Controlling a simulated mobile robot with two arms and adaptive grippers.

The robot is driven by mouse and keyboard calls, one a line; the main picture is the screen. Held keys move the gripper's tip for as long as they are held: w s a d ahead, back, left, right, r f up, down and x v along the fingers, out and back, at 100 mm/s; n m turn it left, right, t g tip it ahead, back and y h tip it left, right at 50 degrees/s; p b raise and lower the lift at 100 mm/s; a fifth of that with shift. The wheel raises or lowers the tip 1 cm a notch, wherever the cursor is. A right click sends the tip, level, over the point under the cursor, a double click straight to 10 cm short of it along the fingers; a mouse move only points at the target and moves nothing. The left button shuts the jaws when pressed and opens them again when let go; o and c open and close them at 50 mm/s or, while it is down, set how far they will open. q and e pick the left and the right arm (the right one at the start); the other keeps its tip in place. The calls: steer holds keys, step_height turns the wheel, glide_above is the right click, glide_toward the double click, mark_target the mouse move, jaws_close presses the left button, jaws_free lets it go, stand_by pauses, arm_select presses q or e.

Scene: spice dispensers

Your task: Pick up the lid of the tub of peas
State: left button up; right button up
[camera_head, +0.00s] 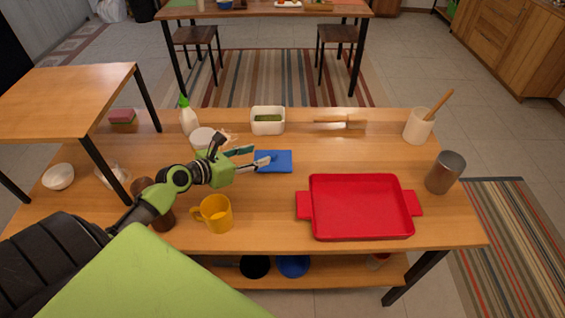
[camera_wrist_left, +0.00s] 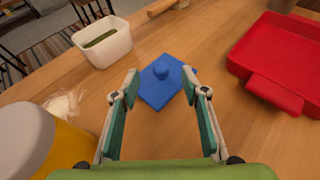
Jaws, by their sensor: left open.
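A blue square lid (camera_head: 281,165) with a round knob lies flat on the table. In the left wrist view the lid (camera_wrist_left: 170,88) shows just beyond and between my fingertips. A white tub (camera_head: 267,127) with green contents stands open behind the lid. It also shows in the left wrist view (camera_wrist_left: 104,48). My left gripper (camera_head: 249,157) comes in from the left and is open and empty, its fingers close to the lid's left side. In the left wrist view the gripper (camera_wrist_left: 162,84) has its fingers spread wide. My right gripper is not in view.
A red tray (camera_head: 362,208) lies right of the lid, and a yellow mug (camera_head: 216,213) stands in front of my left gripper. A rolling pin (camera_head: 340,122) lies at the back. A white bottle (camera_head: 188,117) stands behind my left arm.

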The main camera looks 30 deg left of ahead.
mark_target(273, 153)
arm_select(q)
steer(key=shift+w+f, duration=0.1)
steer(key=shift+f, duration=0.45)
steer(key=x, duration=0.2)
steer(key=shift+w+f+b, duration=0.1)
steer(key=shift+w+b, duration=0.15)
steer(key=shift+b, duration=0.1)
steer(key=x, duration=0.5)
steer(key=shift+s+f+b, duration=0.15)
steer(key=shift+f+b, duration=0.15)
steer(key=shift+f, duration=0.1)
steer(key=shift+w+d+f, duration=0.15)
steer(key=shift+w+f, duration=0.05)
steer(key=shift+w, duration=0.15)
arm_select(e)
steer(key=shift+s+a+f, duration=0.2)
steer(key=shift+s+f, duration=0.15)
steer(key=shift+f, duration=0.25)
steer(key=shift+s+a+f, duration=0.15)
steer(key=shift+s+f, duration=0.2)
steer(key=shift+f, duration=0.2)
arm_select(q)
steer(key=shift+s, duration=0.1)
jaws_close()
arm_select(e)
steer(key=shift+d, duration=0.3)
